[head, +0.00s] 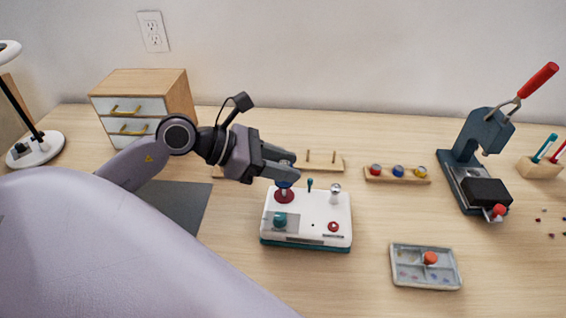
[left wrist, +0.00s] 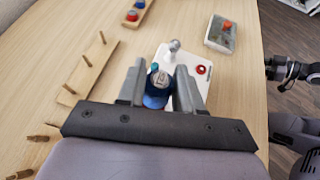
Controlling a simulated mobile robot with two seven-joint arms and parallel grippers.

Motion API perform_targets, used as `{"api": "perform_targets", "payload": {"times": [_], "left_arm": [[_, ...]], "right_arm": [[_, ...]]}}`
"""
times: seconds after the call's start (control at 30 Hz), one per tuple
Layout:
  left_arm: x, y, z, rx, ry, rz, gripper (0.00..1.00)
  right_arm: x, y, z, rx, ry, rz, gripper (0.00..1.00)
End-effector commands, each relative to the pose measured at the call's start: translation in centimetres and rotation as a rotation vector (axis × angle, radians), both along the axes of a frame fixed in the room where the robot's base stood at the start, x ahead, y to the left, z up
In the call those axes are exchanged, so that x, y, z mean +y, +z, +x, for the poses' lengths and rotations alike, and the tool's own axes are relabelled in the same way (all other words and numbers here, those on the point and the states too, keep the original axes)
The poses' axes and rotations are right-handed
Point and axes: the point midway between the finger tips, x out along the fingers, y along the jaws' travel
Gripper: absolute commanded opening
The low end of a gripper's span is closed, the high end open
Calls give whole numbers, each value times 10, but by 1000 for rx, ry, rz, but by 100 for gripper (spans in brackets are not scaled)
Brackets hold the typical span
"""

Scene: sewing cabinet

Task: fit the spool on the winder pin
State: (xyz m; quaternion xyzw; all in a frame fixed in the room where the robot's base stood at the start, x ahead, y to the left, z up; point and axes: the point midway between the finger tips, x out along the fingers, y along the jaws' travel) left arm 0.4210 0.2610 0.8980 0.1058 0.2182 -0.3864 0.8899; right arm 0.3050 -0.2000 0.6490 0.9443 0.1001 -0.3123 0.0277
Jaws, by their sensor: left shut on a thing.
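The white winder (head: 327,207) with a teal base stands on the table in the middle of the head view. A dark red round part (head: 284,195) is at its back left, directly below my left gripper (head: 290,168). That gripper is shut on a blue spool (left wrist: 157,92), which shows between the fingers in the left wrist view and is mostly hidden in the head view. The winder pin is hidden by the spool and fingers, so I cannot tell whether the spool is around it. My right gripper (left wrist: 278,68) shows at the right edge of the wrist view, its jaws unclear.
A wooden peg rack (head: 325,164) stands behind the winder. A rack with red, blue and yellow spools (head: 398,174) is to its right. A grey compartment tray (head: 405,278) lies at front right, and a press (head: 464,160) stands farther right. Table between winder and tray is clear.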

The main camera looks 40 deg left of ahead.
Motion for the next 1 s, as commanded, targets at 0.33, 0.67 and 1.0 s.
{"api": "perform_targets", "payload": {"times": [0.33, 0.67, 1.0], "left_arm": [[0, -3, 0, 0, 0, 0, 6], [0, -3, 0, 0, 0, 0, 6], [0, -6, 0, 0, 0, 0, 6]], "right_arm": [[0, -4, 0, 0, 1, 1, 43], [0, -4, 0, 0, 1, 1, 43], [0, -8, 0, 0, 1, 1, 43]]}}
